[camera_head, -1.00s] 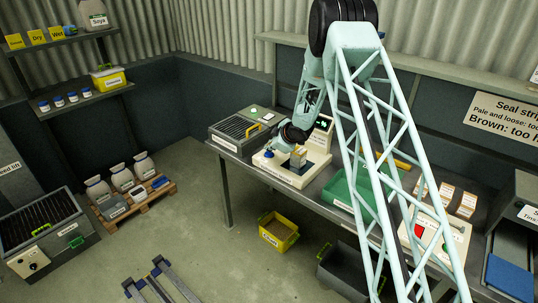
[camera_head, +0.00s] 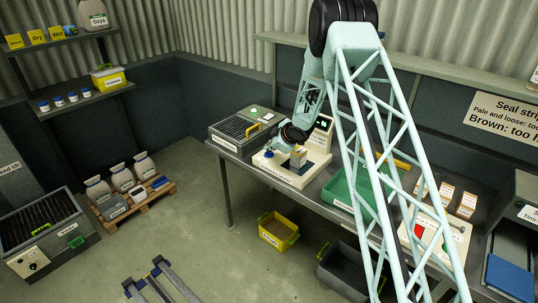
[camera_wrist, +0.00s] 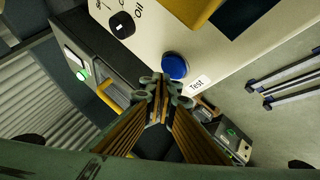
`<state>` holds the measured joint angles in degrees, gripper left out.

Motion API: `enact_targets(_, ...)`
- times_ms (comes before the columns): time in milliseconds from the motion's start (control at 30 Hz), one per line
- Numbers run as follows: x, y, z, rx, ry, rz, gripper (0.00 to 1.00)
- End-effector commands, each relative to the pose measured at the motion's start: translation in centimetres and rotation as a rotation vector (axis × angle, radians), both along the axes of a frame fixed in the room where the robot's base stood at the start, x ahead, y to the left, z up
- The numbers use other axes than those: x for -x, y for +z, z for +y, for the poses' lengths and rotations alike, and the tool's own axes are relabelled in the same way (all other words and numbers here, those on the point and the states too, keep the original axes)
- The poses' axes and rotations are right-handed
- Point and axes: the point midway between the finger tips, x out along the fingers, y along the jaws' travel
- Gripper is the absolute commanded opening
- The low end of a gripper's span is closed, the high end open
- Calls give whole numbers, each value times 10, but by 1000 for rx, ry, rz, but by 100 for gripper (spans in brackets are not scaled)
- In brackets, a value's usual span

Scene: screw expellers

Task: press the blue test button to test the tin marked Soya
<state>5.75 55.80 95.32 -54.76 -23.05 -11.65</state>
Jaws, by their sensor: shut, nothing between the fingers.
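The blue test button (camera_wrist: 175,66) stands on the cream tester panel (camera_wrist: 140,55), beside a white "Test" label (camera_wrist: 197,85). In the head view the button (camera_head: 269,153) is a small blue spot at the tester's left front. My gripper (camera_wrist: 159,80) is shut and empty, with its fingertips close to the button in the wrist view; I cannot tell whether they touch it. A tin (camera_head: 298,157) with a yellowish top sits on the tester (camera_head: 316,170); its marking is not readable. My wrist hides part of the tester in the head view.
A black knob (camera_wrist: 122,24) and a yellow part (camera_wrist: 200,10) are on the tester near my gripper. A grey slatted unit (camera_head: 240,130) stands left of the tester, a green tray (camera_head: 345,190) right. A "Soya" sack (camera_head: 95,15) is on the upper shelf.

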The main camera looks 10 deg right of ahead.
Motion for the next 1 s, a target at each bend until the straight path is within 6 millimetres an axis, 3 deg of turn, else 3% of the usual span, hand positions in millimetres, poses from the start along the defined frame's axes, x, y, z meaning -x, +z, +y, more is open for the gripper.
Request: enact_targets(1000,0,-9,0,0,0,0,0)
